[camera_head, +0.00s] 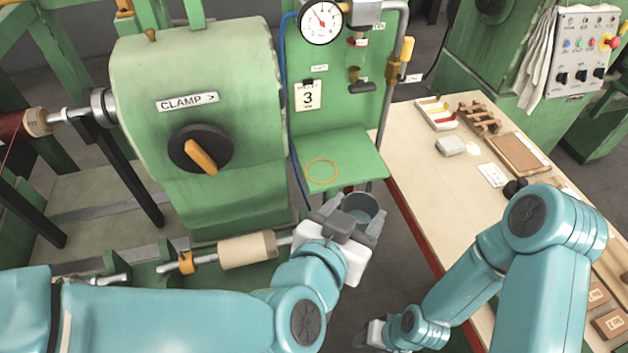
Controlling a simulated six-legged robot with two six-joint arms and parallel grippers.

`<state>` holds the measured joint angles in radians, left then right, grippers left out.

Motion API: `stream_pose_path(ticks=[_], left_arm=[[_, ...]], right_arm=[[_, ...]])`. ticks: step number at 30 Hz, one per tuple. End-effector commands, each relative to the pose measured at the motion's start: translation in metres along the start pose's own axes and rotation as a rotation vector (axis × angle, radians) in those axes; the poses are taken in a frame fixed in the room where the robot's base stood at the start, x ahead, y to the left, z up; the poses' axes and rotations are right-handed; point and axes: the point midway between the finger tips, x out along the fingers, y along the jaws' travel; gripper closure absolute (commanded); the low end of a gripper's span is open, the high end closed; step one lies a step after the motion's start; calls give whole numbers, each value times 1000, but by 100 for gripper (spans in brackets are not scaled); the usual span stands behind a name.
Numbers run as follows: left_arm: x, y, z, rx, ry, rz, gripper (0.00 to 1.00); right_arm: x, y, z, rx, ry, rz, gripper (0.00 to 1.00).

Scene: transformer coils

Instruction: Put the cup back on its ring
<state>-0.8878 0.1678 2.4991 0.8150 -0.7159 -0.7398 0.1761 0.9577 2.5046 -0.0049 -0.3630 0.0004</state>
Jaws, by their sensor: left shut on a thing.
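The orange ring (309,180) is a thin outline on the small green shelf below the gauge, and the shelf surface inside it is bare. My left gripper (358,214) is shut on the grey cup (362,202). The cup's open top faces up, and the gripper hides part of its side. The cup is in front of the shelf's front edge, nearer to me and to the right of the ring. My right gripper (370,338) is low at the bottom edge beside the bench, partly cut off, and its jaws cannot be made out.
The green shelf (350,150) has a pressure gauge (321,22), valve and pipe above it. The green clamp machine (190,80) with its black-and-orange knob stands on the left. A cream bench (420,170) with trays and wooden parts is on the right.

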Motion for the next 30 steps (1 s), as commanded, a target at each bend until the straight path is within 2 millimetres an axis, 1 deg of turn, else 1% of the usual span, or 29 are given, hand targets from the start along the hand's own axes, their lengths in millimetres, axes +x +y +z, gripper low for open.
stream_pose_path(ticks=[2,5,15,22,26,28,30], left_arm=[[2,-2,0,-1,0,0,76],[12,-13,-3,-3,0,-3,76],[80,-85,-26,-2,-2,-7,76],[119,-128,-41,-1,-1,-6,76],[134,-144,-47,0,0,-4,76],[138,-144,-36,1,-6,-2,76],[139,-143,-30,-1,-4,-2,76]], right_arm=[[1,0,0,0,0,0,57],[3,1,0,0,0,0,57],[11,4,0,0,0,0,57],[15,5,0,0,0,0,57],[17,6,0,0,0,0,57],[20,7,0,0,0,0,57],[21,7,0,0,0,0,57]])
